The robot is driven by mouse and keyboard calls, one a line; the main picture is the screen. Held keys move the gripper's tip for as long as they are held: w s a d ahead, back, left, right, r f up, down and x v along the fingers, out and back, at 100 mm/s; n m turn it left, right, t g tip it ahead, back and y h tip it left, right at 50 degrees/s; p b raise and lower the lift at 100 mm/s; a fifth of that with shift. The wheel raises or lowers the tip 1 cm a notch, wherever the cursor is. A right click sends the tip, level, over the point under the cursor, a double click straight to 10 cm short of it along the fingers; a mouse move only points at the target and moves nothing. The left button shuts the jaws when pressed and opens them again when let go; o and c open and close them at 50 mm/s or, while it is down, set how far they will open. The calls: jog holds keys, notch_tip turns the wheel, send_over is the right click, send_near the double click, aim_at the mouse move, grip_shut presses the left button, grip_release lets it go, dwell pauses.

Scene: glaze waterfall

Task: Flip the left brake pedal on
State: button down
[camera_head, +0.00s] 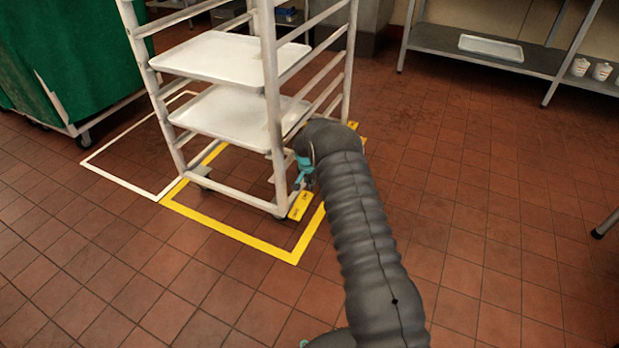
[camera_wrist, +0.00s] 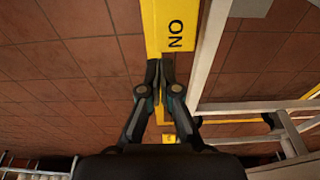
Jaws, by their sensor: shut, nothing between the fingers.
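A yellow brake pedal (camera_head: 300,205) is low at the near corner of the white rack, left of my arm in the head view. A second yellow pedal (camera_head: 353,126) is at the farther corner, partly behind my arm. In the wrist view a yellow pedal (camera_wrist: 176,30) with black lettering fills the top middle. My gripper (camera_wrist: 160,72) is shut and empty, its fingertips at the lower end of that pedal in the picture. I cannot tell whether they touch it. In the head view my arm hides most of the gripper.
The white rack (camera_head: 269,100) holds two white trays (camera_head: 222,57) and stands inside a yellow floor outline (camera_head: 225,229). A green-covered cart (camera_head: 75,50) is at the left. A metal shelf (camera_head: 440,40) is at the back right. The tiled floor on the right is mostly clear.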

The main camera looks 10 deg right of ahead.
aim_at(312, 194)
jog(key=shift+w+d+f, duration=0.1)
jog(key=shift+w+f, duration=0.05)
jog(key=shift+f, duration=0.7)
jog(key=shift+w+d+f, duration=0.1)
jog(key=shift+w+f, duration=0.05)
jog(key=shift+f, duration=0.65)
jog(key=shift+f, duration=0.15)
jog(key=b, duration=0.1)
jog(key=f+b, duration=0.1)
jog(key=b, duration=0.1)
jog(key=shift+w+d+f, duration=0.1)
jog(key=shift+w+d, duration=0.1)
jog(key=shift+w, duration=0.05)
jog(key=b, duration=0.2)
jog(key=w+f+b, duration=0.1)
jog(key=b, duration=0.2)
jog(key=shift+d+f, duration=0.15)
jog(key=shift+d, duration=0.15)
jog(key=shift+s, duration=0.1)
notch_tip(312, 194, up, 14)
jog(key=w+d+p, duration=0.1)
jog(key=w+p, duration=0.1)
jog(key=shift+w+d, duration=0.25)
jog(key=shift+d, duration=0.1)
